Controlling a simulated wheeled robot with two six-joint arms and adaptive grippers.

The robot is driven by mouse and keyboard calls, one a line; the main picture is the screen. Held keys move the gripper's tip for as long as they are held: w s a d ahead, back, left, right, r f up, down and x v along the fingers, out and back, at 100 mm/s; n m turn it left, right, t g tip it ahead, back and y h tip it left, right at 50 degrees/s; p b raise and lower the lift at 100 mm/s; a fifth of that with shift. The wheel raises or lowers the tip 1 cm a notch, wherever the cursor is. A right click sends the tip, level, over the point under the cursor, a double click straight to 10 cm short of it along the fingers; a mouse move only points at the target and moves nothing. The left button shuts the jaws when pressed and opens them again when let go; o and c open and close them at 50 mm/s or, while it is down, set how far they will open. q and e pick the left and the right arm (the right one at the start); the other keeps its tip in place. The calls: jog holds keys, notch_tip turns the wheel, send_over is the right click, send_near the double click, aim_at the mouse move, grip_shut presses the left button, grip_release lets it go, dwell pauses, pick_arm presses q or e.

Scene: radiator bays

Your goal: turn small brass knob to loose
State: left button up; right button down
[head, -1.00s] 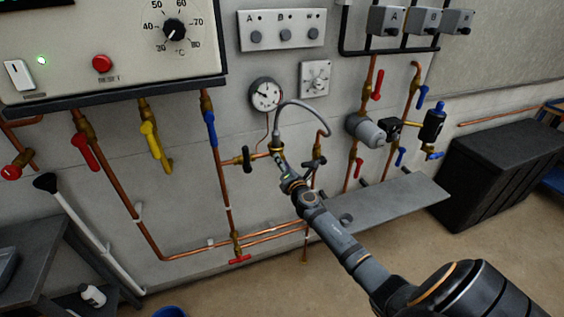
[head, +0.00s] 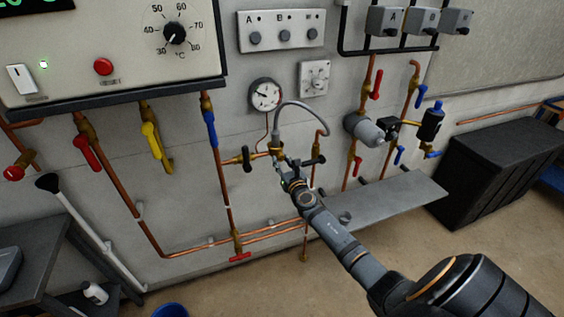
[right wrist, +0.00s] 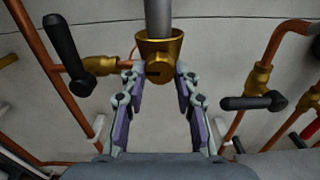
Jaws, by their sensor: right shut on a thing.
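The small brass knob (right wrist: 159,71) sticks out of the front of a brass fitting (right wrist: 174,47) at the lower end of a grey hose, seen in the right wrist view. My right gripper (right wrist: 159,78) has one finger on each side of the knob and is shut on it. In the head view my right gripper (head: 282,165) reaches up to the fitting below the curved grey hose (head: 300,104) and covers the knob. I cannot read the knob's turn angle well. My left gripper is not in view.
A black-handled valve (head: 247,158) is close left of the gripper, another black handle (head: 318,160) close right. A pressure gauge (head: 265,94) is above. A grey shelf (head: 395,198) juts out at lower right. Copper pipes run along the wall.

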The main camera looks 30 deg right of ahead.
jog(key=shift+f+n, duration=0.15)
jog(key=shift+n, duration=0.35)
jog(key=c, duration=1)
grip_release()
jog(key=v, duration=1.2)
